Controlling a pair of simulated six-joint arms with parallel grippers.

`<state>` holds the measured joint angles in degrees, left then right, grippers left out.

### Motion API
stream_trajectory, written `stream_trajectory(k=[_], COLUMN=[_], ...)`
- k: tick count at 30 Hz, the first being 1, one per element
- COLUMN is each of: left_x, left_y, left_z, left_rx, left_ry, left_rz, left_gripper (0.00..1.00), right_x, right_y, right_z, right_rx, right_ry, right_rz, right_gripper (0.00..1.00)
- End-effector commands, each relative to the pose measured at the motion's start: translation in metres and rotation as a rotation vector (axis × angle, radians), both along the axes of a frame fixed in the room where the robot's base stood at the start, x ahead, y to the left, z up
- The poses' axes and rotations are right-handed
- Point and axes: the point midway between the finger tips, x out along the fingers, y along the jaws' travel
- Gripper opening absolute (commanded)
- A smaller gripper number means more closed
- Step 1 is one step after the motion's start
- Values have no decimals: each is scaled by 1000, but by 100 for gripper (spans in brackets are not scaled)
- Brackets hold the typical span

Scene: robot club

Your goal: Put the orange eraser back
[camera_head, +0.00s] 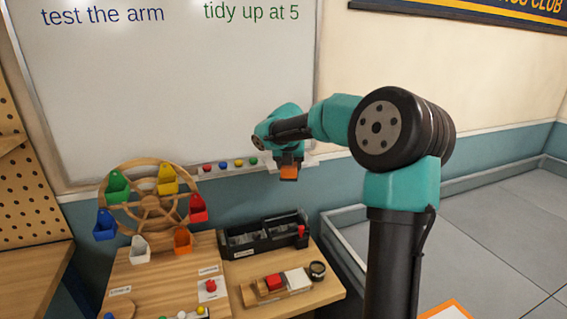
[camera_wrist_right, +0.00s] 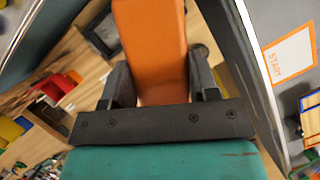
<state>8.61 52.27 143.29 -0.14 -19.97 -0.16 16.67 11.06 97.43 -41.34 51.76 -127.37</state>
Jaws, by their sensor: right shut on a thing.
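The orange eraser (camera_wrist_right: 152,45) is between the two dark fingers of my right gripper (camera_wrist_right: 165,85), which is shut on it. In the head view the orange eraser (camera_head: 289,173) shows below my right gripper (camera_head: 288,160), held in the air in front of the whiteboard's lower right edge. The whiteboard (camera_head: 180,90) has a narrow ledge (camera_head: 306,162) along its bottom, and the gripper overlaps the ledge's right end in the picture. I cannot tell whether the eraser touches the ledge. My left gripper is not in view.
Several coloured magnets (camera_head: 223,165) line the board's lower edge, left of the gripper. A wooden wheel (camera_head: 150,208) with coloured buckets stands at the left. A black organiser (camera_head: 262,238) and a wooden block holder (camera_head: 277,289) sit on the table (camera_head: 235,272) below.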

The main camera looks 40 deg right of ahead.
Motion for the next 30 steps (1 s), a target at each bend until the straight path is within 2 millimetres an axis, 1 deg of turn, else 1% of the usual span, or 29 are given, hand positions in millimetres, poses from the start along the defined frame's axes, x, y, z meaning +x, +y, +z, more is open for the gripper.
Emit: stream_trajectory(k=[1, 3, 6, 17, 20, 23, 30], left_x=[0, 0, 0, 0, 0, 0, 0], left_y=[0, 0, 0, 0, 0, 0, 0], left_z=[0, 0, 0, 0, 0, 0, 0], left_rx=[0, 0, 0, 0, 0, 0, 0], left_ry=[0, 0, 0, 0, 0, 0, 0], left_rz=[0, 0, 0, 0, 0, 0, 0], left_gripper=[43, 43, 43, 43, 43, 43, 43], right_x=[1, 1, 1, 2, 4, 11, 38], right_y=[-5, -10, -13, -14, -17, -25, -56], right_z=[8, 15, 21, 23, 22, 20, 16], right_rx=[7, 15, 23, 26, 25, 26, 26], right_ry=[-5, -4, -2, 0, 0, 0, -1], right_rz=[11, 30, 47, 53, 52, 51, 49], right_gripper=[25, 25, 25, 25, 25, 25, 25])
